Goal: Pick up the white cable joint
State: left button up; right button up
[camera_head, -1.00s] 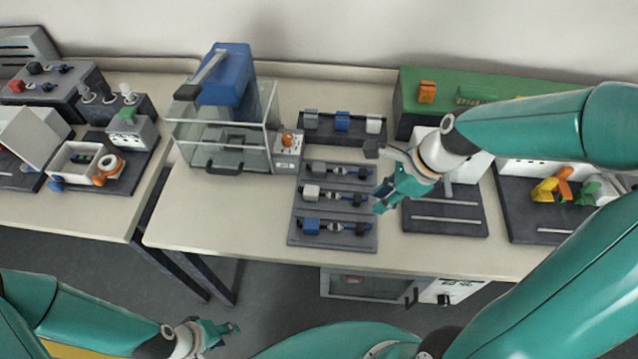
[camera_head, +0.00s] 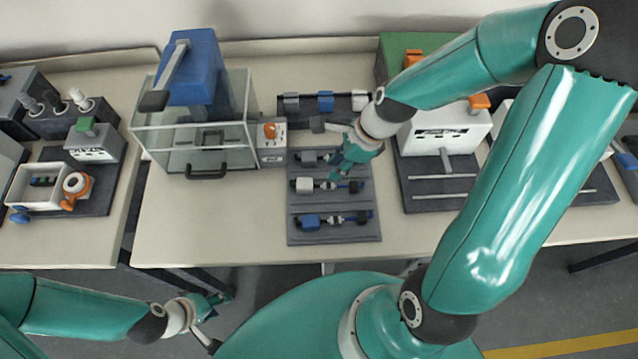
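The dark grey rack (camera_head: 335,236) lies on the table with three cable joints in rows. The white-ended cable joint (camera_head: 304,186) is in the middle row, between a grey-ended joint (camera_head: 307,157) behind and a blue-ended joint (camera_head: 309,222) in front. My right gripper (camera_head: 340,168) hangs over the right part of the back row, behind and right of the white end, and hides part of that row. Its finger gap is not clear; I see nothing held in it. My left gripper (camera_head: 214,303) is low, in front of the table, away from the rack.
Behind the rack is a dark holder with grey, blue and white blocks (camera_head: 359,101). A clear-walled box with a blue press (camera_head: 193,70) stands left of the rack. A white device with metal rails (camera_head: 437,136) stands to the right. The table front (camera_head: 200,235) is clear.

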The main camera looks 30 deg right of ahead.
send_over(321, 185)
jog(key=s+d, duration=0.1)
jog(key=f, duration=0.4)
jog(key=shift+s+d+b, duration=0.15)
jog(key=shift+s+b, duration=0.05)
jog(key=shift+b, duration=0.1)
jog(key=x, duration=0.1)
jog(key=b+x, duration=0.1)
jog(key=x, duration=0.1)
jog(key=b+x, duration=0.1)
jog(key=x, duration=0.1)
jog(key=shift+w+d+f, duration=0.1)
jog(key=shift+d+f, duration=0.15)
jog(key=shift+c, duration=0.3)
jog(key=shift+r, duration=0.1)
grip_shut()
